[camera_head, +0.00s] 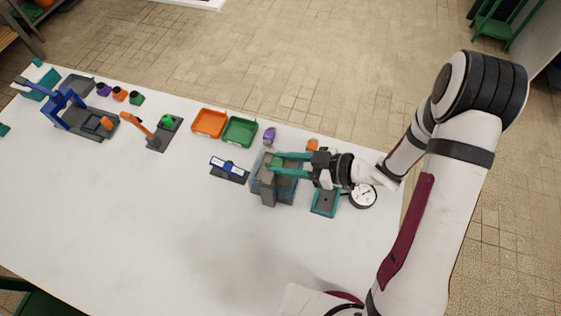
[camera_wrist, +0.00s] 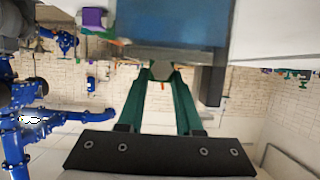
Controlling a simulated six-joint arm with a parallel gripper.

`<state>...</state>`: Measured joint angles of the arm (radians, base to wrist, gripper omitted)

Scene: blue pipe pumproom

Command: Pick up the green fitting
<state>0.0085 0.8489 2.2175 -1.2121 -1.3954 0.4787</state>
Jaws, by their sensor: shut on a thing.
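My gripper (camera_head: 278,165) reaches in from the right with its two teal-green fingers over a grey-blue block-like fixture (camera_head: 264,188). It is shut on a small green piece (camera_head: 276,162), which I take for the green fitting. In the wrist view my gripper (camera_wrist: 160,75) has a dull grey-green hexagonal face (camera_wrist: 161,70) between its fingertips, right by the fixture (camera_wrist: 175,25). The fingers hide much of the piece, and I cannot tell whether it touches the fixture.
Nearby are a teal tray (camera_head: 325,202), a round gauge (camera_head: 362,196), a blue-and-white display (camera_head: 229,170) and a purple piece (camera_head: 269,135). Orange (camera_head: 209,123) and green (camera_head: 239,131) bins stand behind. Another green piece (camera_head: 168,121) sits by an orange lever. The front table is clear.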

